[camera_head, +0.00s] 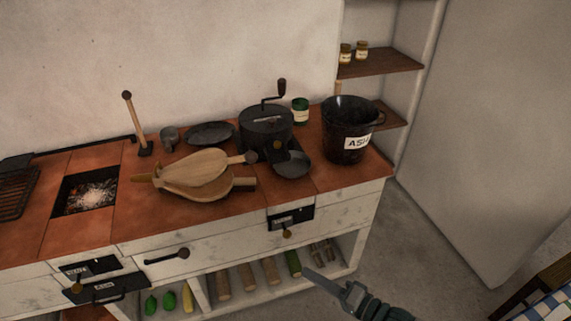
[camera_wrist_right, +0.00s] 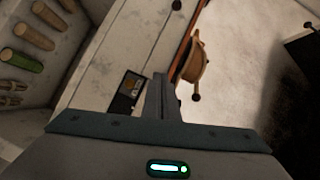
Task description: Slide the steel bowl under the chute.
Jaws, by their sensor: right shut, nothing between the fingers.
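The steel bowl (camera_head: 292,165), dark grey and shallow, sits upright on the tiled counter in front of the black crank mill (camera_head: 266,125). The chute (camera_head: 279,149) seems to be the dark spout low on the mill's front. The bowl is close by it, but I cannot tell how far the bowl reaches beneath it. My right gripper (camera_head: 312,276) is shut and empty, in front of the counter and lower than its top, well short of the bowl. In the right wrist view its fingers (camera_wrist_right: 160,80) are together. My left gripper is out of view.
Wooden bellows (camera_head: 190,177) lie left of the bowl. A black ash bucket (camera_head: 347,138) stands to its right and a green jar (camera_head: 300,112) behind. A fire pit (camera_head: 88,193) glows at the left. The front shelf (camera_head: 268,289) holds logs and vegetables.

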